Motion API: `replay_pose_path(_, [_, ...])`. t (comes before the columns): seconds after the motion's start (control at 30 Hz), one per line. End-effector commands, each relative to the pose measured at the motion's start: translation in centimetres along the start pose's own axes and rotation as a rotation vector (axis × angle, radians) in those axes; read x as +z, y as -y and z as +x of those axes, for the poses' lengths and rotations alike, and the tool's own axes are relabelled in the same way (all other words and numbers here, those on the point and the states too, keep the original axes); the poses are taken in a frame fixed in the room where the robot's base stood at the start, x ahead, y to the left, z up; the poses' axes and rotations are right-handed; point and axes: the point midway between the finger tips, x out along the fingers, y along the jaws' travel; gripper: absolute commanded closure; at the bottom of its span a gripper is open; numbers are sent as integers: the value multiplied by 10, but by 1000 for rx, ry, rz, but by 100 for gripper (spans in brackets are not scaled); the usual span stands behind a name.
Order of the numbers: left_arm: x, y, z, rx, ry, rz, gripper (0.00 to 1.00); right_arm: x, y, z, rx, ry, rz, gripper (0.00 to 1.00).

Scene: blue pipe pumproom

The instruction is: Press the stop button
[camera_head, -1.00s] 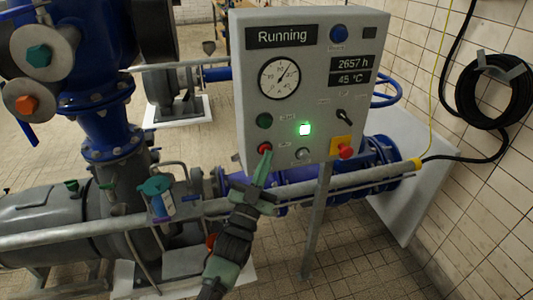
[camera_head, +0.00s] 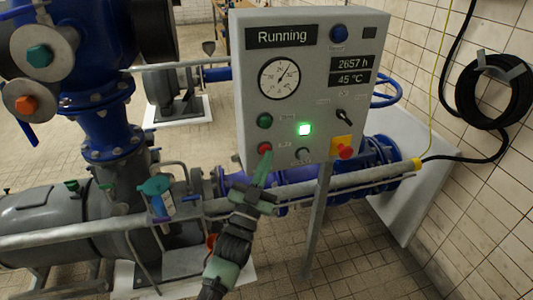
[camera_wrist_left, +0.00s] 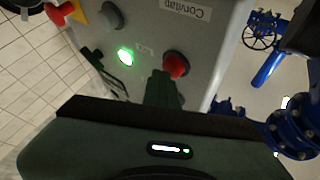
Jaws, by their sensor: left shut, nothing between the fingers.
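The grey control box (camera_head: 243,100) stands on a post and its display (camera_head: 283,37) reads "Running". The round red button (camera_head: 265,149) is at its lower left, below a dark green button (camera_head: 264,121). My left gripper (camera_head: 264,160) is shut and empty. Its tips point up at the red button and sit just under it in the head view. In the left wrist view the red button (camera_wrist_left: 176,65) stands out just beyond the fingers (camera_wrist_left: 162,90). I cannot tell whether they touch. My right gripper is not in view.
A red mushroom button on a yellow plate (camera_head: 342,147), a black selector switch (camera_head: 344,116) and a lit green lamp (camera_head: 304,130) share the panel. A grey pipe (camera_head: 300,187) runs below the box. Blue pump piping (camera_head: 107,130) stands left.

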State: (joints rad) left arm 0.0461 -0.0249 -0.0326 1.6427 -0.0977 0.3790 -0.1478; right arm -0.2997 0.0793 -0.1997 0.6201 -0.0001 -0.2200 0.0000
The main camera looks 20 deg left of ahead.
Motion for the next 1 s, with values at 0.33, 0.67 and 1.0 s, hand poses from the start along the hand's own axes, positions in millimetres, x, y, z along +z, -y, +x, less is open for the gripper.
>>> replay_pose_path(0.33, [0,0,0,0,1,0,100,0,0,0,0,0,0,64])
replay_pose_path(0.67, [4,4,5,0,0,1,100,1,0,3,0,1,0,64])
replay_pose_path(1.0, [5,6,6,-1,1,0,100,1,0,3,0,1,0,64])
